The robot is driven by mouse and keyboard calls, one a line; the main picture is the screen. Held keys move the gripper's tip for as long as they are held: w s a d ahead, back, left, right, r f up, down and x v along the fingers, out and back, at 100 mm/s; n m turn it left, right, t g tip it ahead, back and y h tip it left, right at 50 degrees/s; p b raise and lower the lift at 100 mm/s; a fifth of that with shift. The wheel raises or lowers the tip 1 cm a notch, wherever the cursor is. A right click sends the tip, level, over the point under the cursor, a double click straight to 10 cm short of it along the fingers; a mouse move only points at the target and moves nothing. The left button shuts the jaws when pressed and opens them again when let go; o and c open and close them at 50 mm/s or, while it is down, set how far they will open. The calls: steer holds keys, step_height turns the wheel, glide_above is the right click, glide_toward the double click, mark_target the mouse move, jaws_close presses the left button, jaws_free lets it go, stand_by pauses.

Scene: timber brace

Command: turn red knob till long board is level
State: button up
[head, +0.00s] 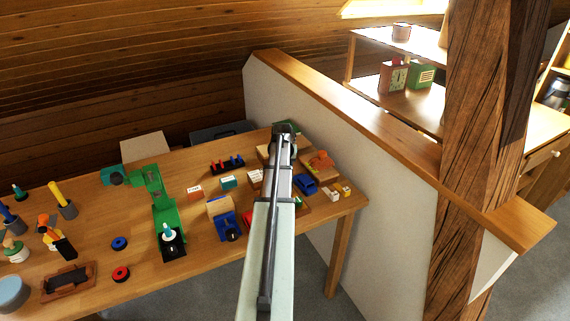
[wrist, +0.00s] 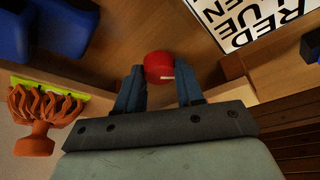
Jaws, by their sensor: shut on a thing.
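The red knob (wrist: 159,66) is in the upper middle of the wrist view, with a small pale mark on its lower side. My gripper (wrist: 160,78) has one blue finger on each side of the knob and is shut on it. In the head view my arm reaches to the table's far right end and hides the knob and fingers. A brown wooden surface (wrist: 105,42) lies behind the knob in the wrist view. I cannot tell whether it is the long board, and no tilt can be read from it.
An orange fluted piece (wrist: 38,115) and a blue block (wrist: 70,22) are left of my gripper; a lettered sign (wrist: 250,18) is upper right. In the head view, a green stand (head: 160,200) and several small items crowd the table (head: 200,258). A low wall (head: 300,130) stands at right.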

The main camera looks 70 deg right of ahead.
steer(key=o, duration=1)
steer(key=shift+o, duration=0.2)
steer(key=w+v, duration=0.1)
steer(key=v, duration=1.2)
steer(key=shift+s+a+r, duration=0.15)
steer(key=shift+s+r, duration=0.25)
steer(key=shift+s, duration=0.1)
